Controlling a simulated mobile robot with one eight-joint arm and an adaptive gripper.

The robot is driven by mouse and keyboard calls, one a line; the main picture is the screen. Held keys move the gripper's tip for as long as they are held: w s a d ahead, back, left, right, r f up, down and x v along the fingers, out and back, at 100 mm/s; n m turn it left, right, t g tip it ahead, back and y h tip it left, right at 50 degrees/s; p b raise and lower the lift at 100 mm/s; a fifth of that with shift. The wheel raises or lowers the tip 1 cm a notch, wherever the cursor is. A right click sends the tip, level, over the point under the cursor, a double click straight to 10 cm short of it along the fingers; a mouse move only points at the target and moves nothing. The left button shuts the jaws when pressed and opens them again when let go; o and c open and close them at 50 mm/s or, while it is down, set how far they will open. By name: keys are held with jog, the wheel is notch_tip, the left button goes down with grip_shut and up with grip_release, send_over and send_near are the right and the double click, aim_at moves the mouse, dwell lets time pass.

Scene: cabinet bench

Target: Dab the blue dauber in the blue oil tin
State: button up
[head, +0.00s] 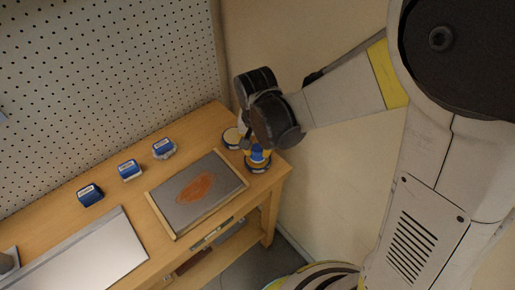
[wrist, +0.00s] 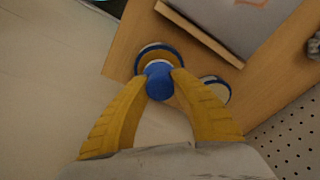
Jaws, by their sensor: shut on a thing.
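My gripper (wrist: 160,82) has two yellow fingers shut on the blue dauber (wrist: 160,86), with its blue knob between the fingertips and a pale part beyond it. The dauber (head: 257,154) also shows in the head view, at the right end of the bench. The blue-rimmed oil tin (wrist: 150,48), with amber contents, lies directly beyond the dauber in the wrist view. The tin (head: 258,168) shows below my gripper in the head view. Whether the dauber touches the oil is hidden.
A second round tin (head: 232,138) stands close behind. A wood-edged panel (head: 178,191) with a rusty patch lies left of the tins. Several blue-topped blocks (head: 130,170) stand along the back. A pegboard wall (head: 100,80) bounds the bench. The bench's right edge is close to the tin.

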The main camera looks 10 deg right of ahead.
aim_at(258, 146)
jog(key=shift+f+b, duration=0.35)
jog(key=shift+f, duration=0.05)
dwell(1.2)
jog(key=shift+r, duration=0.1)
jog(key=shift+r+p, duration=2.65)
jog(key=shift+r, duration=0.75)
